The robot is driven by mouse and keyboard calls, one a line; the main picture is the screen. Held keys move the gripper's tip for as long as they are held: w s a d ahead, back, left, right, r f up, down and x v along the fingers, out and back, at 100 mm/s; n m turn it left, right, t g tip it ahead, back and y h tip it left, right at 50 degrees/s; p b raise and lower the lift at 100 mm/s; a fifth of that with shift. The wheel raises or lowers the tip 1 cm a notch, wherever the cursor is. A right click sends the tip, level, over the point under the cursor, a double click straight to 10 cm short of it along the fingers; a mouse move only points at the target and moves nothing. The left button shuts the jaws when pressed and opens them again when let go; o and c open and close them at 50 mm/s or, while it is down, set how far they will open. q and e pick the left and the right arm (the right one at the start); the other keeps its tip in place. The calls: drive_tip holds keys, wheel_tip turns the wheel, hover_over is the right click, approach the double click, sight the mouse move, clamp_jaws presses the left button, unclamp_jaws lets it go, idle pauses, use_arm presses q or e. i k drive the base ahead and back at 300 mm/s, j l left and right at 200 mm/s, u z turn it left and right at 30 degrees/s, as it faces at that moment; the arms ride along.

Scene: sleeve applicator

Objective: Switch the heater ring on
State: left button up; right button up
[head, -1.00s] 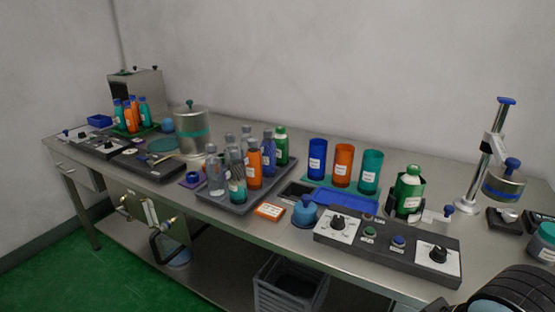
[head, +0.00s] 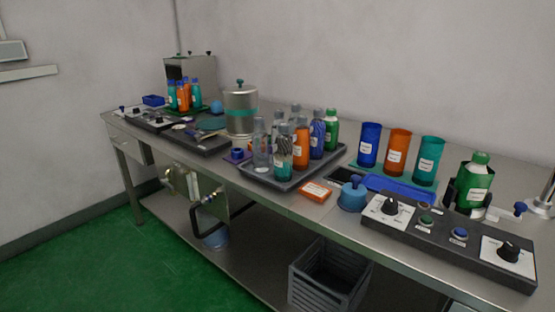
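A dark control panel (head: 447,240) lies along the front edge of the bench at the right. It carries a black knob (head: 390,206) on a white plate at its left, a green button (head: 426,219), a blue button (head: 459,234) and another black knob (head: 509,251) on a white plate at its right. Their labels are too small to read. A green bottle (head: 475,184) stands upright in a dark holder behind the panel. I cannot tell for certain which part is the heater ring. Neither of my grippers is in view.
A grey tray (head: 257,174) of several bottles stands mid-bench. Blue, orange and teal cups (head: 397,153) stand behind a blue mat (head: 400,191). A second panel (head: 137,118) lies at the far left. A grey crate (head: 327,279) sits below. Green floor (head: 120,270) is clear at left.

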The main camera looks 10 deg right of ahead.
sight(509, 251)
drive_tip(key=z, duration=1.35)
